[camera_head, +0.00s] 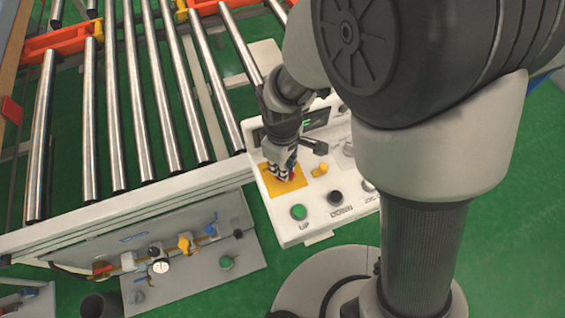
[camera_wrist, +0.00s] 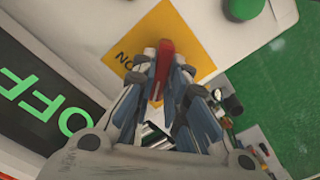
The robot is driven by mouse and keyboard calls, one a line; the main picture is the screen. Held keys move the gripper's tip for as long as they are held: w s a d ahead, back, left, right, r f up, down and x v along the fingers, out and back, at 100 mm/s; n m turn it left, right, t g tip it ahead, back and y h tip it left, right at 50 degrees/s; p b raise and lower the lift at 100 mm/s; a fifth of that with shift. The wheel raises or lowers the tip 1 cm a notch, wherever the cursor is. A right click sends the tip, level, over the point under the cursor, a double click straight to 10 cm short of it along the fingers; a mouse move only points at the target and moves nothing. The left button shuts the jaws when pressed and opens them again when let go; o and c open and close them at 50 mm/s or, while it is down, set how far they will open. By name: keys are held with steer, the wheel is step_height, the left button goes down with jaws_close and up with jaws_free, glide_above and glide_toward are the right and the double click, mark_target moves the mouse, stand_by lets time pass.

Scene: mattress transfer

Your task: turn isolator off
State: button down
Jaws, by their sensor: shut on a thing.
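The isolator is a red handle (camera_wrist: 165,52) on a yellow square plate (camera_head: 272,182) of the white control panel (camera_head: 300,230). The plate also shows in the wrist view (camera_wrist: 192,38), with part of a black "ON" label beside the handle. My gripper (camera_wrist: 160,78) is shut on the red handle, one finger on each side. In the head view my gripper (camera_head: 284,172) reaches down onto the plate and hides most of the handle. A dark display (camera_wrist: 40,105) with green letters reads "OFF" in the wrist view.
The panel has a green UP button (camera_head: 298,212), a black button (camera_head: 335,198) and a small yellow knob (camera_head: 320,170). A roller conveyor (camera_head: 130,100) lies to the left. A grey plate with valves and a gauge (camera_head: 160,267) stands below it. My arm covers the right side.

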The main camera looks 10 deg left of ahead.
steer(key=shift+n, duration=1)
steer(key=c, duration=1.6)
jaws_free()
step_height(320, 180, up, 12)
